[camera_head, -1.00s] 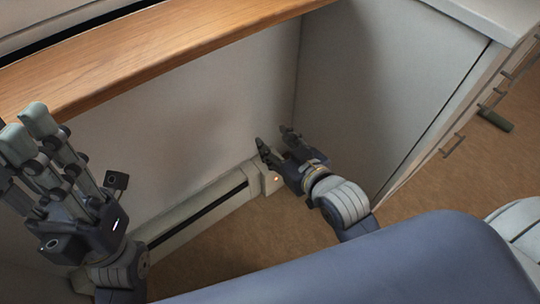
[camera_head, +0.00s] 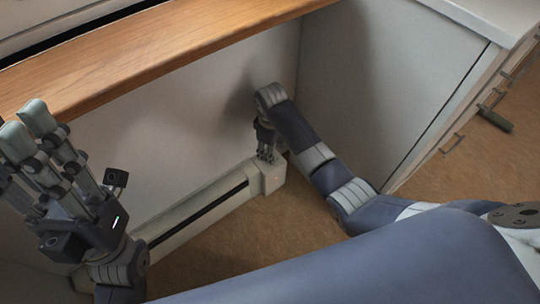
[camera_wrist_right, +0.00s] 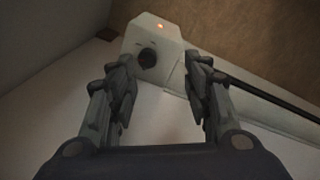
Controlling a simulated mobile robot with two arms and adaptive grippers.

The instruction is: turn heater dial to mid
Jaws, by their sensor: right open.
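The heater (camera_head: 205,208) is a long low white baseboard unit with a dark slot along the foot of the wall. Its end box (camera_head: 273,178) is at the right end, near the corner. In the right wrist view the black round dial (camera_wrist_right: 147,58) sits on the end box, with an orange light (camera_wrist_right: 160,26) near it. My right gripper (camera_head: 266,156) points down just above the end box. In the wrist view its open fingers (camera_wrist_right: 160,80) lie either side of the dial, short of it, with nothing between them. My left gripper (camera_head: 40,125) is raised at the left, fingers up, apart and empty.
A wooden ledge (camera_head: 150,60) runs above the heater along the wall. A white cabinet (camera_head: 385,85) closes the corner on the right, close to my right arm. Brown floor (camera_head: 250,240) is clear in front of the heater.

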